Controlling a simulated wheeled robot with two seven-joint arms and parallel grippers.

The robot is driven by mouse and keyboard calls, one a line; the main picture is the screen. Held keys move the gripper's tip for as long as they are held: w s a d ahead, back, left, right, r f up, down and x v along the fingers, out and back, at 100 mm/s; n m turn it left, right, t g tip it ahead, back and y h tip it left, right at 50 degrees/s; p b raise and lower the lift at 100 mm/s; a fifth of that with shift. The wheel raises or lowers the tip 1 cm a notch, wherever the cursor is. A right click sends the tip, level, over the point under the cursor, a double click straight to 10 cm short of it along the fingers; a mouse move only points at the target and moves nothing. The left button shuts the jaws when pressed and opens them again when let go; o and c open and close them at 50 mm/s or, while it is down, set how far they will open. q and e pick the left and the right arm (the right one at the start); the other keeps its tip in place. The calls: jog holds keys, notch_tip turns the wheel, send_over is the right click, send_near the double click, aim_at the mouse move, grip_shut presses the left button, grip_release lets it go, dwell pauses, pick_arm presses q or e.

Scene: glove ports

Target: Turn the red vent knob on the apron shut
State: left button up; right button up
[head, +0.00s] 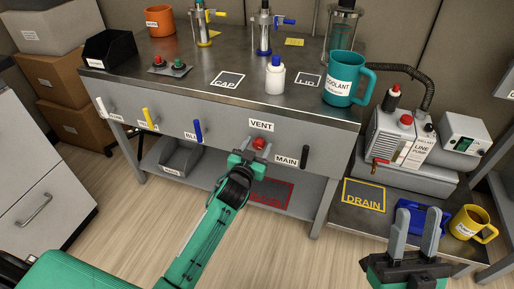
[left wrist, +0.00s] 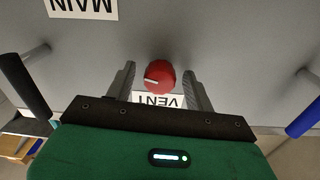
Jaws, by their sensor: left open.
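The red vent knob (head: 259,143) is on the grey apron of the bench, just below the VENT label (head: 261,125). In the left wrist view the red knob (left wrist: 159,77) has a white pointer line toward the left of the picture. My left gripper (head: 256,152) is at the knob, its fingers open on either side of it. In the left wrist view the left gripper (left wrist: 160,88) shows gaps between both fingers and the knob. My right gripper (head: 416,232) is at the lower right, fingers apart, with nothing seen between them.
The MAIN handle (head: 305,156) is right of the knob, and the blue handle (head: 198,130) is to its left. A teal coolant mug (head: 345,82) stands near the bench edge. A yellow mug (head: 471,222) and a blue tray (head: 421,219) are by my right gripper.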

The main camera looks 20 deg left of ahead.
pick_arm(q)
jog(key=c, duration=0.9)
jog(key=shift+c, duration=0.4)
